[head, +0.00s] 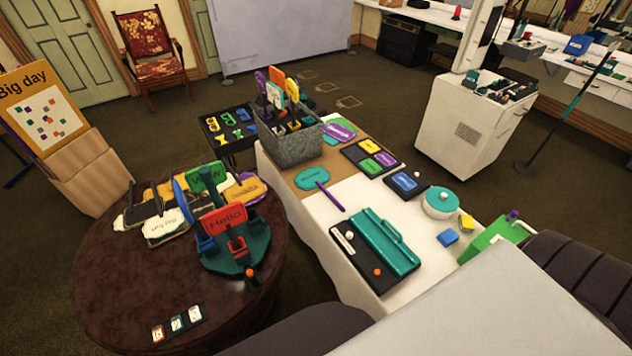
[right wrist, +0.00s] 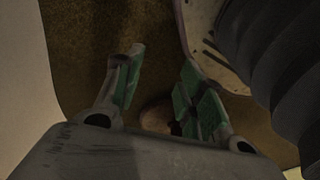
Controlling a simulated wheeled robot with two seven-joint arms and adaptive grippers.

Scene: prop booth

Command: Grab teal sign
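A teal sign (head: 310,176) with a purple stick handle lies flat on the brown mat at the left edge of the white-covered table, its handle pointing toward the front right. My right gripper (right wrist: 162,58) shows in the right wrist view. Its two green-padded fingers are apart with nothing between them, above brown floor. The teal sign cannot be made out in the right wrist view. Neither gripper shows in the head view.
A grey bin (head: 288,143) of upright signs stands behind the teal sign. A round dark table (head: 110,285) with a red "Hello" sign (head: 223,218) stands at left.

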